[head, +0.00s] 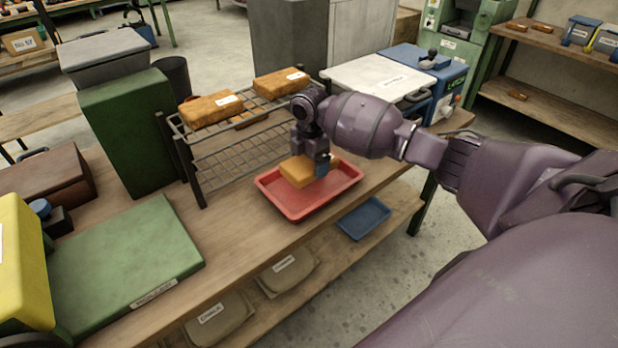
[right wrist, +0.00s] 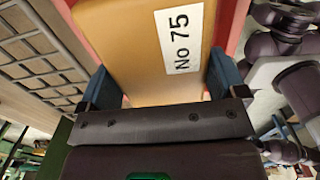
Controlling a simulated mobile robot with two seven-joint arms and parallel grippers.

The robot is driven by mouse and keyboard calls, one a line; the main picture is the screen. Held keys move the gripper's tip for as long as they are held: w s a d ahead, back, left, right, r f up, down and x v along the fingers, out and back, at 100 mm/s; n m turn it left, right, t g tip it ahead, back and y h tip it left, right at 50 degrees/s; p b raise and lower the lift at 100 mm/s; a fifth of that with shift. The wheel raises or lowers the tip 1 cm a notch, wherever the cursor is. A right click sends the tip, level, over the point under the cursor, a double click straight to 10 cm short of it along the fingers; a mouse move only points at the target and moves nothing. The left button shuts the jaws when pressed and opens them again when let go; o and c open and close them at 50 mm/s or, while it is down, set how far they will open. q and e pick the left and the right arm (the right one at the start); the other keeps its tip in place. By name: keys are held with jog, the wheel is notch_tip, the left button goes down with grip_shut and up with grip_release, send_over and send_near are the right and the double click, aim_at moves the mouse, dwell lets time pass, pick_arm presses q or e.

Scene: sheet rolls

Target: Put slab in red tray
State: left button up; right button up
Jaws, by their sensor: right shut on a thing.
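An orange-brown slab (head: 297,171) is held by my right gripper (head: 318,162) over the red tray (head: 309,206). In the head view I cannot tell whether the slab touches the tray floor. In the right wrist view the slab (right wrist: 130,45), with a white "No 75" label, lies between the two blue fingers of the right gripper (right wrist: 160,85). The red tray's edge (right wrist: 236,25) shows behind it there. Two more orange-brown slabs lie on the wire rack, one at the left (head: 208,110) and one at the right (head: 280,83). My left gripper is not in view.
The wire rack (head: 240,155) stands behind and left of the red tray. A green box (head: 127,130) and a flat green slab (head: 120,250) are to the left. A blue tray (head: 363,218) sits on the lower shelf. Bare tabletop lies in front of the rack.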

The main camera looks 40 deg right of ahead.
aim_at(310, 186)
jog(key=shift+f, duration=0.35)
notch_tip(310, 186, down, 5)
jog(key=shift+r+b, duration=0.1)
jog(key=shift+b, duration=0.4)
jog(key=shift+f, duration=0.25)
jog(key=o, duration=0.9)
